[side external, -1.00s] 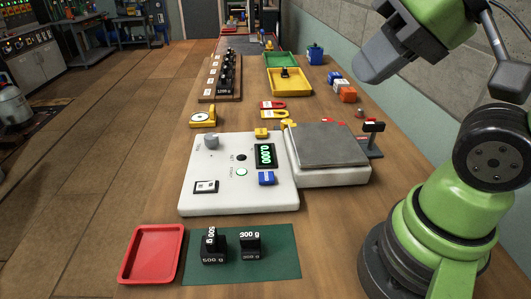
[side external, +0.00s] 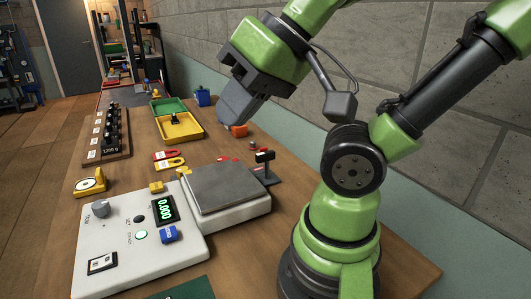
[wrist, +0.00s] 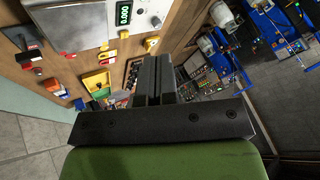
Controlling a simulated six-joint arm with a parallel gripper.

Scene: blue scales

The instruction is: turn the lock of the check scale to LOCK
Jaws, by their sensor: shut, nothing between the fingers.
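The check scale has a white control box (side external: 125,262) with a weighing plate (side external: 222,187) at its right. Its display (side external: 165,210) reads 0.000. The box carries a grey knob (side external: 100,208), a small black control (side external: 139,219), a green-ringed button (side external: 141,236) and a black-and-white switch or label (side external: 102,263). I cannot read which control is the lock, nor its setting. My gripper (side external: 233,112) is raised beyond the plate, clear of the scale, shut and empty. In the wrist view its fingers (wrist: 153,65) are together, and part of the display (wrist: 124,15) shows at the top.
A black-topped post (side external: 265,158) stands right of the plate. Behind are red and yellow tags (side external: 168,160), a yellow tray (side external: 181,127), a green tray (side external: 168,104) and a weight rack (side external: 108,135).

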